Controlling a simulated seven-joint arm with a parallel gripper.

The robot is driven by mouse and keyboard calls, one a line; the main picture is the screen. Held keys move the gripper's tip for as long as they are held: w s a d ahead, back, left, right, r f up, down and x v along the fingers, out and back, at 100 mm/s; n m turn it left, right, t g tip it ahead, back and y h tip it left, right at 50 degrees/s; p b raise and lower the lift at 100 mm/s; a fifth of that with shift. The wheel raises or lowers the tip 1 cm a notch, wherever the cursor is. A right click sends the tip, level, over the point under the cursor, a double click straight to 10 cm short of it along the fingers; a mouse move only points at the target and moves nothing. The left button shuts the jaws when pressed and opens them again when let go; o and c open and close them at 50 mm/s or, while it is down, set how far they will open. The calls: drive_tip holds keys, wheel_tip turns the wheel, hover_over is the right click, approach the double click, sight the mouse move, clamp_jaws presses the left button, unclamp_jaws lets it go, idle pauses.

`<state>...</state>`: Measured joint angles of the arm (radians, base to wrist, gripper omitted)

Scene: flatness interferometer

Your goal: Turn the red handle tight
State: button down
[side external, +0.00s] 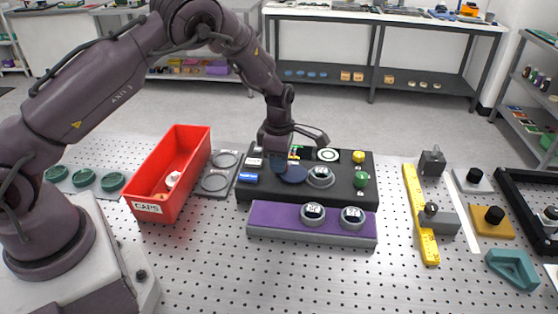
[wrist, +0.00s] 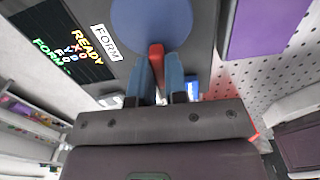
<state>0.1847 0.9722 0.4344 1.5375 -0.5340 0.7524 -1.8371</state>
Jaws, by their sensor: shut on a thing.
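The red handle (wrist: 156,56) shows in the wrist view as a short red bar at the edge of a round dark-blue disc (wrist: 150,22). My gripper (wrist: 160,72) has its two blue fingers on either side of the handle and is shut on it. In the side external view my gripper (side external: 279,163) points down at the black instrument box (side external: 310,190), beside the blue disc (side external: 293,174). The handle itself is hidden there behind my gripper. A dark display with coloured text, including READY, and a white FORM label (wrist: 105,42) show in the wrist view.
A purple-topped block (side external: 275,217) with two round gauges stands in front of the box. A red CAPS bin (side external: 172,175) is to the left. Green and yellow knobs (side external: 361,180) sit at the box's right. A yellow bar (side external: 420,215) lies farther right on the perforated table.

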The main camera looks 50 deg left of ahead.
idle(0.4)
drive_tip(key=c, duration=1.1)
unclamp_jaws()
drive_tip(key=shift+c, duration=0.2)
wheel_tip(320, 180, up, 13)
